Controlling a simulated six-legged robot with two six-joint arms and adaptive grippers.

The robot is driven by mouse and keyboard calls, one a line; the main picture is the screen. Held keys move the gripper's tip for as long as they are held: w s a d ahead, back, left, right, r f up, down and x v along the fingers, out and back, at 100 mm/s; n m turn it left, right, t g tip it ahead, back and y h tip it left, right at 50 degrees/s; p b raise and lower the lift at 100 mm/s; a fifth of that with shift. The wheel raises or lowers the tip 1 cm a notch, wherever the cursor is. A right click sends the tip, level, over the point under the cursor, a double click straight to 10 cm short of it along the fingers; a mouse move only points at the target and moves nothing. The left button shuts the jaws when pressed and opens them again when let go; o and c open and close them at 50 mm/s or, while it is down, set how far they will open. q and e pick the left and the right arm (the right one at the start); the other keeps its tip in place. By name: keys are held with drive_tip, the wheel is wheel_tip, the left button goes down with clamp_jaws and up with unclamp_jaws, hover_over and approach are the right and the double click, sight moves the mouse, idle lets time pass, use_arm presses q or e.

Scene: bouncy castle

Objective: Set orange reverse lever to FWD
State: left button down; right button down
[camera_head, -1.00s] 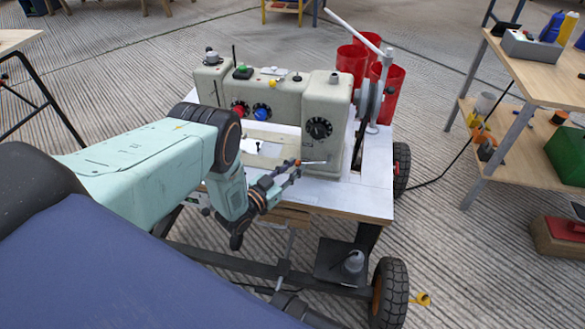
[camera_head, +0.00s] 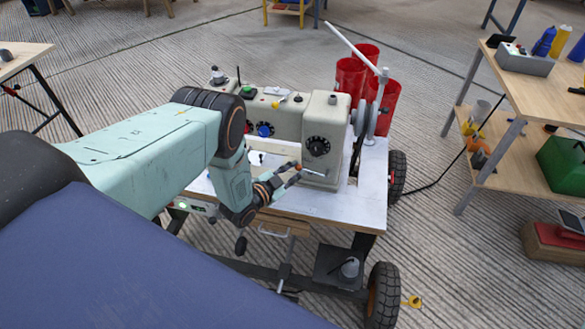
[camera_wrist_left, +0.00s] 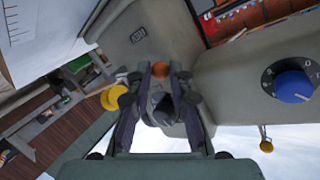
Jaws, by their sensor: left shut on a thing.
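The beige sewing machine (camera_head: 322,115) stands on a wheeled table in the head view. The orange reverse lever is a thin metal rod with an orange ball knob (camera_head: 298,167) at its outer end, low on the machine's right-hand column. The rod slopes up and left from the column to the knob. My left gripper (camera_head: 291,174) is shut on the lever at the knob. In the left wrist view the orange knob (camera_wrist_left: 161,69) shows between the two fingertips (camera_wrist_left: 161,80). The rod is mostly hidden there. I cannot read any FWD marking. My right gripper is not in view.
A black dial (camera_head: 318,145) sits on the column just above the lever. A blue knob (camera_wrist_left: 293,85) shows at the right in the wrist view. Red cylinders (camera_head: 352,78) and a metal arm stand behind the machine. The white tabletop (camera_head: 350,200) is clear at front right.

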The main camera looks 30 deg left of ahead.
use_arm(q)
drive_tip(key=shift+w+r+m+y+p, duration=0.3)
drive_tip(key=shift+r+p, duration=0.15)
drive_tip(key=shift+r, duration=0.3)
drive_tip(key=c, duration=1.2)
unclamp_jaws()
drive_tip(key=shift+d, duration=0.1)
drive_tip(key=shift+f, duration=0.15)
drive_tip(key=shift+s, duration=0.15)
drive_tip(key=shift+s, duration=0.1)
drive_tip(key=shift+s, duration=0.3)
drive_tip(key=v, duration=1.1)
drive_tip(key=shift+r, duration=0.25)
